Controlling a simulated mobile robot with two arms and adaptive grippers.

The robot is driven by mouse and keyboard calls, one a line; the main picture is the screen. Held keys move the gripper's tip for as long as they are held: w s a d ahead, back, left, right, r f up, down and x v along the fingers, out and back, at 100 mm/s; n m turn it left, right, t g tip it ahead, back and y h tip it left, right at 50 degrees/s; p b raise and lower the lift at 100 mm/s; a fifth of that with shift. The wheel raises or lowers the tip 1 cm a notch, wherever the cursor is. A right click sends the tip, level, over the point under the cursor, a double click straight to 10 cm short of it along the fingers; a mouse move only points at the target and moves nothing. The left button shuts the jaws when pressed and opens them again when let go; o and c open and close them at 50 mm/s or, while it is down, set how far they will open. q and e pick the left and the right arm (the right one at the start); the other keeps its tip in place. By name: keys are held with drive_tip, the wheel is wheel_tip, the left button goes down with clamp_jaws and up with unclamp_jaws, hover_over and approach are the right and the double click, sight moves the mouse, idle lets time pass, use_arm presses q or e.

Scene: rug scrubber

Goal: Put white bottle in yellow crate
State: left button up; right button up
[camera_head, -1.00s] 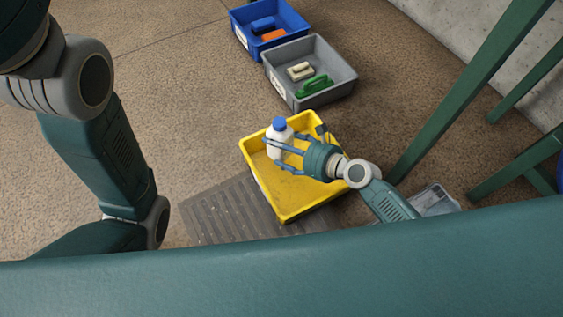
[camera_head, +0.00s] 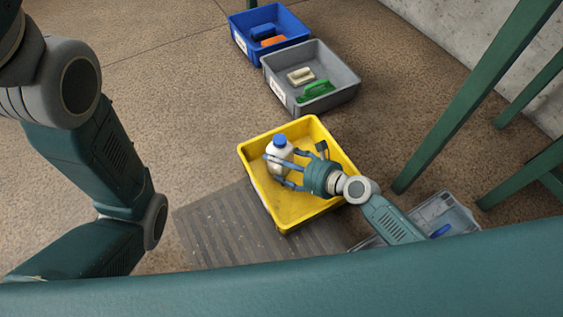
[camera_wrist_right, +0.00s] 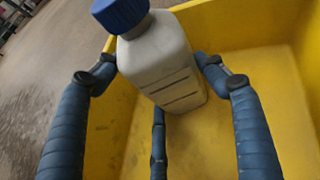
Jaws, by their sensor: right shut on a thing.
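The white bottle (camera_head: 280,160) with a blue cap is upright or nearly so, inside the outline of the yellow crate (camera_head: 328,203) near its far left part. My right gripper (camera_head: 282,169) reaches over the crate from the right and is shut on the bottle. In the right wrist view the bottle (camera_wrist_right: 160,62) stands between the blue fingers, with the crate's yellow walls (camera_wrist_right: 240,20) behind it. Whether its base touches the crate floor I cannot tell. My left arm shows at the left, but its gripper is out of view.
A grey crate (camera_head: 350,90) with a green brush and a pale block stands behind the yellow one. A blue crate (camera_head: 240,42) is farther back. A clear bin (camera_head: 465,215) is at the right by green legs (camera_head: 470,100). A ribbed mat (camera_head: 215,225) lies in front.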

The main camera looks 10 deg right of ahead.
drive_tip(key=o, duration=1.6)
drive_tip(key=shift+r+p, duration=0.3)
drive_tip(key=shift+p, duration=0.05)
drive_tip(key=p+v, duration=0.3)
drive_tip(key=v, duration=0.4)
drive_tip(key=shift+s, duration=0.2)
drive_tip(key=shift+d, duration=0.15)
